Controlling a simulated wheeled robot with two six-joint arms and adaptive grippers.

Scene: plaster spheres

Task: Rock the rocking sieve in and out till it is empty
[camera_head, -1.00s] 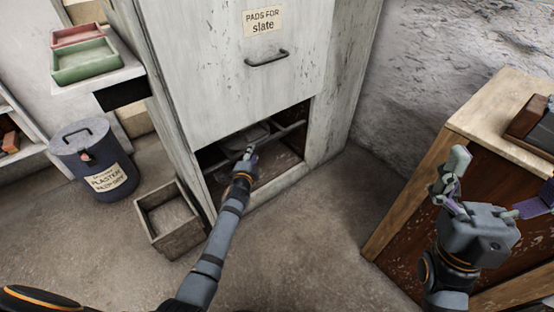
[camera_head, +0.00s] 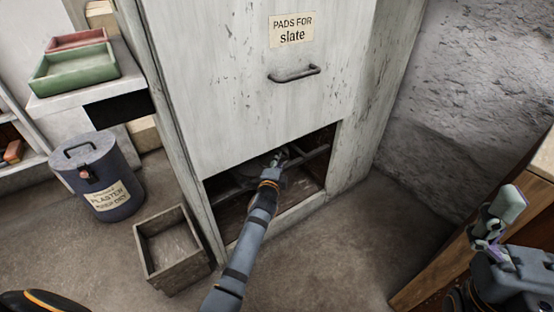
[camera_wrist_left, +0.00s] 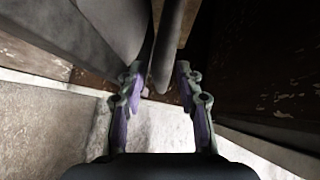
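The sieve is in the dark opening low in the tall pale cabinet. Only a round grey part that seems to be it (camera_head: 250,170) shows in the head view, mostly hidden by my gripper and shadow. A grey bar (camera_head: 318,153) crosses the opening. My left gripper (camera_head: 277,160) reaches into the opening at the bar. In the left wrist view its fingers (camera_wrist_left: 160,82) are apart, with a dark rod (camera_wrist_left: 166,50) between them and a gap on the right side. My right gripper (camera_head: 500,222) is at the right edge, partly cut off, its visible finger spread, holding nothing visible.
The cabinet (camera_head: 230,85) has a handle (camera_head: 294,74) and a label "PADS FOR slate" (camera_head: 292,30). A wooden box (camera_head: 172,247) and a plaster bin (camera_head: 100,180) stand on the floor at left. A wooden bench (camera_head: 480,230) is at right. Floor between is clear.

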